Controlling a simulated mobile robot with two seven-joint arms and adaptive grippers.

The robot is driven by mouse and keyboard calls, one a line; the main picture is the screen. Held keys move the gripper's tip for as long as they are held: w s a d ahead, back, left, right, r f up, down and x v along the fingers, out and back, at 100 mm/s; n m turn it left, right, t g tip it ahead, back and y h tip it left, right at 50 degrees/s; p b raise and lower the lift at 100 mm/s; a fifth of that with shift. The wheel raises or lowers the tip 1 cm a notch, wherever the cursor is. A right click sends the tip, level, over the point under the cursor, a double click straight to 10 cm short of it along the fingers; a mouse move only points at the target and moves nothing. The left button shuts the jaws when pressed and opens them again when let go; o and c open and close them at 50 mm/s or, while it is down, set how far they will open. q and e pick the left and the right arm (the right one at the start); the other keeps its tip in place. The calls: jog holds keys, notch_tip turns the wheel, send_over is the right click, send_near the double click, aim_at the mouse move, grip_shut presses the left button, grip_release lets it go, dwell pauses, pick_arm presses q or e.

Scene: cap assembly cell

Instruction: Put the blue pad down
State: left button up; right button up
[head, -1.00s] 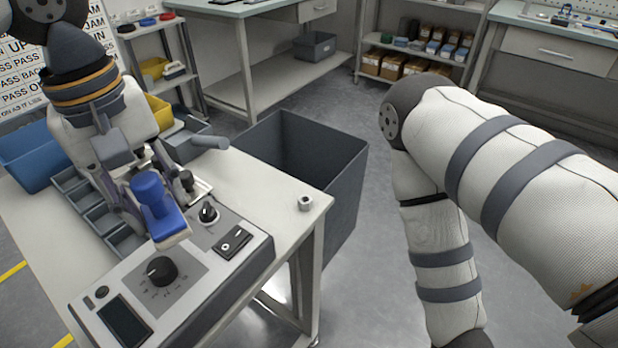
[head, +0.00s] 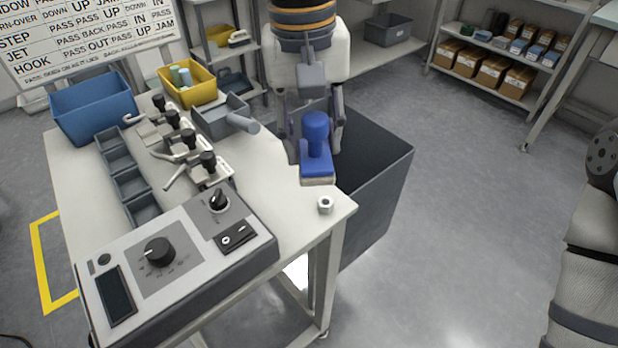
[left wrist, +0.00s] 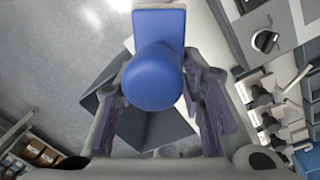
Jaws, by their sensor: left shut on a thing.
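The blue pad (head: 316,160) has a rounded knob handle on a flat rectangular block with a pale underside. My left gripper (head: 313,135) is shut on the blue pad and holds it upright near the right edge of the white table (head: 262,170). In the left wrist view the pad (left wrist: 152,75) sits between the two fingers of the left gripper (left wrist: 155,95), its round knob facing the camera. Whether its underside touches the table is hard to tell. My right gripper is not in view; only part of my right arm shows at the right edge.
A control box (head: 180,262) with knobs fills the table's front. A metal nut (head: 325,205) lies near the right corner, close to the pad. Toggle clamps (head: 205,172), grey trays (head: 130,183) and blue (head: 93,108) and yellow bins (head: 190,85) stand left. A dark open bin (head: 375,185) stands beyond the table.

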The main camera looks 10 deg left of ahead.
pick_arm(q)
jog(key=s+a+m, duration=0.2)
jog(key=s+a, duration=0.1)
jog(key=a, duration=0.8)
jog(key=b, duration=0.3)
send_over(293, 174)
jog(key=s, duration=0.1)
jog(key=f, duration=0.9)
jog(key=shift+a+f, duration=0.35)
jog(key=shift+f, duration=0.05)
jog(key=shift+w+d+f, duration=0.1)
jog(key=shift+w+f, duration=0.1)
jog(key=shift+w+d+f, duration=0.1)
jog(key=shift+w+f, duration=0.05)
jog(key=shift+f, duration=0.75)
jog(key=shift+w+d+f, duration=0.1)
jog(key=shift+w+f, duration=0.05)
jog(key=shift+f, duration=0.7)
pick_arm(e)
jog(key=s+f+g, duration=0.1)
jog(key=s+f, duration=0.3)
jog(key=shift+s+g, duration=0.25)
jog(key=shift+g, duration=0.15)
pick_arm(q)
jog(key=shift+f, duration=0.1)
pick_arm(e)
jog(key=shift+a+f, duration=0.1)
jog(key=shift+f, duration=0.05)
